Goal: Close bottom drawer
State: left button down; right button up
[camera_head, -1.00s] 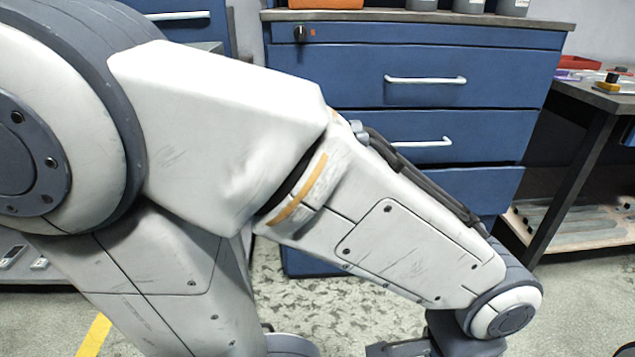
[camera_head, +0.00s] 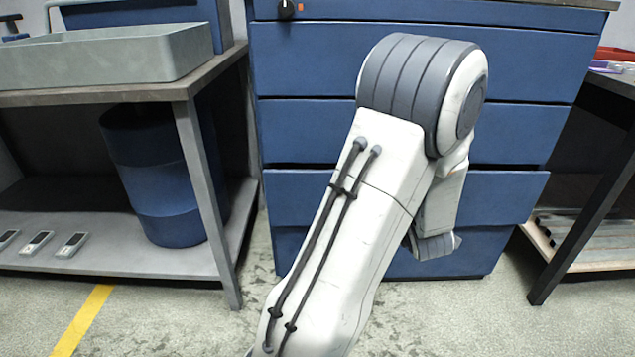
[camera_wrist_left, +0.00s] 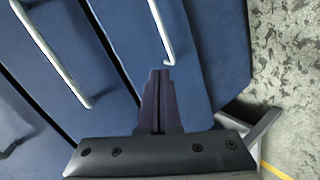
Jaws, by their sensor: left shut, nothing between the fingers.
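The blue drawer cabinet (camera_head: 300,60) stands ahead in the head view, behind my left arm. Its bottom drawer (camera_head: 310,195) sits above a plain blue base panel; a dark gap runs along its top edge, and it seems to stand slightly forward. How far is hard to tell. In the left wrist view the bottom drawer (camera_wrist_left: 195,70) shows with its pale handle (camera_wrist_left: 158,30). My left gripper (camera_wrist_left: 160,73) is shut and empty, its tips over this drawer's front beside the handle's end. Contact cannot be told. In the head view its fingers are hidden. My right gripper is not in view.
A workbench (camera_head: 190,85) with a grey tray (camera_head: 110,60) and a blue bin (camera_head: 160,185) below stands left of the cabinet. Another dark table (camera_head: 600,100) stands close on the right. Speckled floor is clear before the cabinet.

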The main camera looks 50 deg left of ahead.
pick_arm(q)
jog(key=s+a+n+g+y+b, duration=0.2)
jog(key=s+a+n+g+y, duration=0.95)
jog(key=s+a, duration=0.7)
jog(key=shift+n+t+h, duration=0.65)
jog(key=shift+n+h, duration=0.1)
jog(key=shift+h, duration=0.2)
jog(key=w+a+b, duration=0.1)
jog(key=a, duration=0.3)
jog(key=a+b, duration=0.1)
jog(key=a, duration=0.3)
jog(key=w+a+b, duration=0.1)
jog(key=a+b, duration=0.1)
jog(key=a, duration=0.3)
jog(key=shift+w, duration=0.35)
jog(key=shift+w+a+r, duration=0.15)
jog(key=shift+w+a, duration=0.15)
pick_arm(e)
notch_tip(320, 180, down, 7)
pick_arm(q)
jog(key=shift+w, duration=0.1)
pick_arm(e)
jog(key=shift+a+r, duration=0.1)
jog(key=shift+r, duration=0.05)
